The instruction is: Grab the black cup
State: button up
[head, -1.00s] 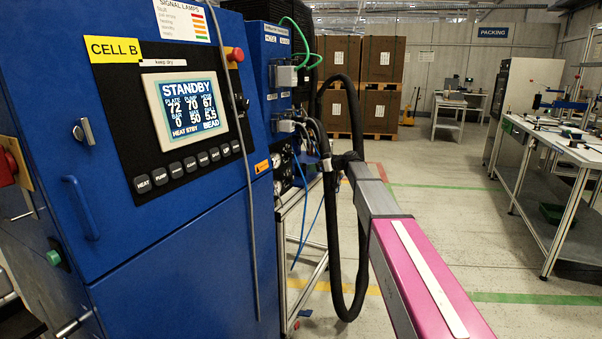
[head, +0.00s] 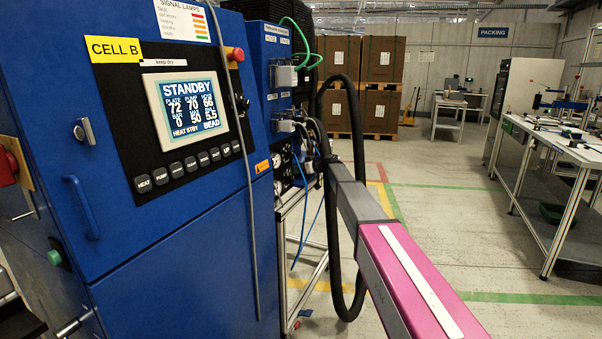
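No black cup can be made out in the head view. My arm, pink and grey, reaches forward from the bottom right toward the pump unit (head: 283,110) behind the blue cabinet (head: 160,240). Its far end is among dark hoses and gauges at the cabinet's right side. My gripper's fingers cannot be made out there, so whether they are open or shut does not show.
The cabinet's screen (head: 188,107) reads STANDBY. A thick black hose (head: 334,250) hangs in a loop beside my arm. A workbench (head: 560,150) stands at the right. Stacked brown boxes (head: 383,60) stand at the back. The floor between is clear.

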jog(key=c, duration=1)
jog(key=shift+o, duration=0.2)
